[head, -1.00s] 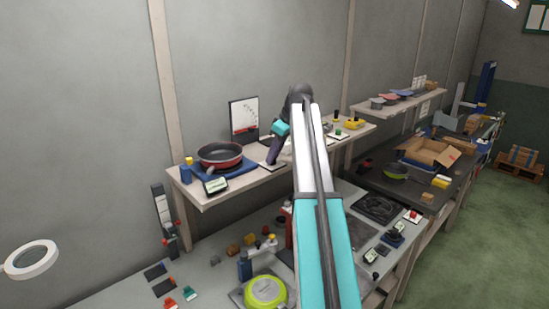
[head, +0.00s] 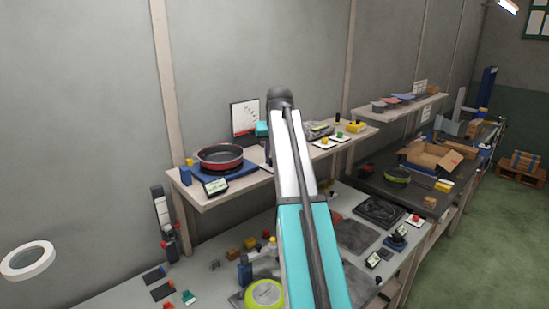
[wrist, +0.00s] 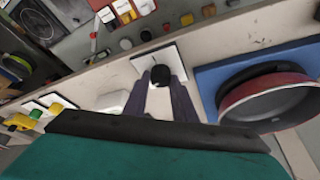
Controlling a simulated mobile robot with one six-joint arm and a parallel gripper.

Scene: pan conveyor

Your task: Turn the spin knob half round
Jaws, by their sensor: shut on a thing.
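The spin knob (wrist: 160,76) is a small black knob on a square white plate (wrist: 174,53) on the shelf, seen in the wrist view. My gripper (wrist: 161,82) has its two dark fingers on either side of the knob, shut on it. The fingers hide parts of its sides, and I cannot make out a pointer mark on it. In the head view the knob is hidden, and my arm covers most of my gripper; only the teal wrist part shows beside the arm.
A red-rimmed dark pan (head: 220,156) sits on a blue base (wrist: 210,82) beside the knob. A small display (head: 216,187) stands at the shelf front. A chart board (head: 244,117) stands behind. Yellow and green buttons (head: 324,142) are to the right. A lower bench holds a green-yellow pan (head: 264,294).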

